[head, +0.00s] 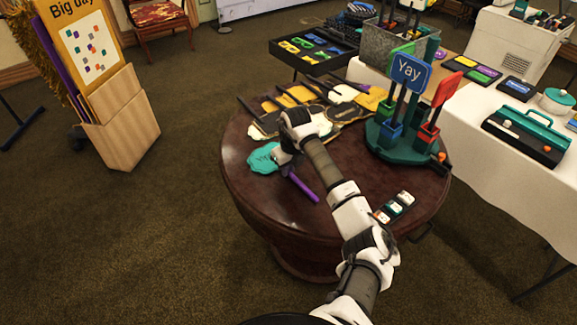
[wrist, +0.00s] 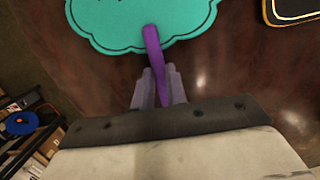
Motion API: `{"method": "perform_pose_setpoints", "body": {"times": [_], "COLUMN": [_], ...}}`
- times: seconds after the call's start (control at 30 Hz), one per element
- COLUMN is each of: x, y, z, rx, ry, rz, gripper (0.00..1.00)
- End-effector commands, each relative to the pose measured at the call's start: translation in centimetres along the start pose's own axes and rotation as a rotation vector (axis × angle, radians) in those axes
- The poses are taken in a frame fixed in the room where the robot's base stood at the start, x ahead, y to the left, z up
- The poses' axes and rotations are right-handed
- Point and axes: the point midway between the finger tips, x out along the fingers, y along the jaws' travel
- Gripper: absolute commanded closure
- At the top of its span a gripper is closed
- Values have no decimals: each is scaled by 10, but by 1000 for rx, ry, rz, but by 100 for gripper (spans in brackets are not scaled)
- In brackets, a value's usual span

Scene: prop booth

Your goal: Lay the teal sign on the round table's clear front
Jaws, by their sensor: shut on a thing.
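The teal sign (head: 263,158) is a scalloped, cloud-shaped board with dark lettering and a purple handle (head: 304,188). My gripper (head: 287,168) is shut on that handle. In the wrist view the gripper (wrist: 158,88) pinches the handle, and the teal board (wrist: 140,22) extends beyond the fingertips. The sign is over the left front part of the round dark-wood table (head: 262,206). I cannot tell whether it touches the tabletop.
Several signs with handles lie at the table's back. A green stand (head: 400,148) with upright signs, including a blue "Yay" sign (head: 409,72), stands at the right. Small blocks (head: 394,207) lie at front right. The table's front left is bare.

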Motion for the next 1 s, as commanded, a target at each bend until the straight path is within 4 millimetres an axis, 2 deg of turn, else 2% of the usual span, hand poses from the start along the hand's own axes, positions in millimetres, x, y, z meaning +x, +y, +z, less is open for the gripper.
{"method": "perform_pose_setpoints", "body": {"times": [0.27, 0.3, 0.43, 0.8, 0.87, 1.0], "x": [4, 2, 2, -4, -10, -37], "y": [0, 0, 0, -1, -2, -1], "z": [-1, 0, 0, 1, 1, 0], "rx": [0, 0, 0, 0, 0, -1], "ry": [0, 0, 0, -2, -2, -3], "rz": [-1, -1, -1, -1, -4, -6], "gripper": [100, 81, 64, 64, 64, 64]}}
